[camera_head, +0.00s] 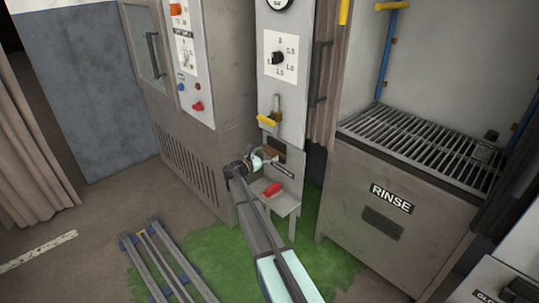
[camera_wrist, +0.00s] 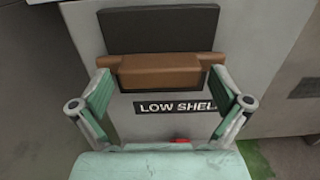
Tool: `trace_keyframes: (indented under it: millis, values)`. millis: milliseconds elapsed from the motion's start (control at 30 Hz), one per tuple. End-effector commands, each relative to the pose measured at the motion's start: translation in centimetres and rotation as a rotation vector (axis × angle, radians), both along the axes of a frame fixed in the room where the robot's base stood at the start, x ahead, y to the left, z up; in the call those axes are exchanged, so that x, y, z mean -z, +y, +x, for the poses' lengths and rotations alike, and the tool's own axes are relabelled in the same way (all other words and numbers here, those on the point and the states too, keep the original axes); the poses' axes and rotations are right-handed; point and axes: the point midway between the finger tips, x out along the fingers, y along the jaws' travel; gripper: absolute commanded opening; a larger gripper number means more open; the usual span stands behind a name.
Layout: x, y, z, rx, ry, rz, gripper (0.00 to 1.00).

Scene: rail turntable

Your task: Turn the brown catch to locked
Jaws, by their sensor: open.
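The brown catch (camera_wrist: 160,72) is a horizontal brown bar on a dark plate (camera_wrist: 160,30), set on the grey panel. It shows in the wrist view at the upper middle. In the head view a small part of the brown catch (camera_head: 273,154) shows just right of my gripper (camera_head: 259,160). In the wrist view my gripper (camera_wrist: 161,92) is open, with one green finger on each side of the catch. Whether the fingers touch the catch I cannot tell. No lock marking is readable near it.
A "LOW SHELF" label (camera_wrist: 178,106) sits below the catch. A red object (camera_head: 273,189) rests on the small shelf (camera_head: 285,205) below. A yellow-handled lever (camera_head: 268,119) is above. A rinse station (camera_head: 380,215) stands right, a grey cabinet (camera_head: 205,150) left.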

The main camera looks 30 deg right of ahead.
Motion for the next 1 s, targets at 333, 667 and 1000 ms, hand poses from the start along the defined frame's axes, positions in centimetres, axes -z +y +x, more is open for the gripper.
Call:
trace_keyframes:
  millis: [333, 667, 1000]
  values:
    - [-0.01, -0.6, 0.19, 0.0, 0.0, 0.0, 1.0]
    - [0.0, -0.6, 0.18, 0.0, 0.0, 0.0, 0.2]
    - [0.18, -0.63, 0.17, 0.0, -0.053, 0.016, 0.2]
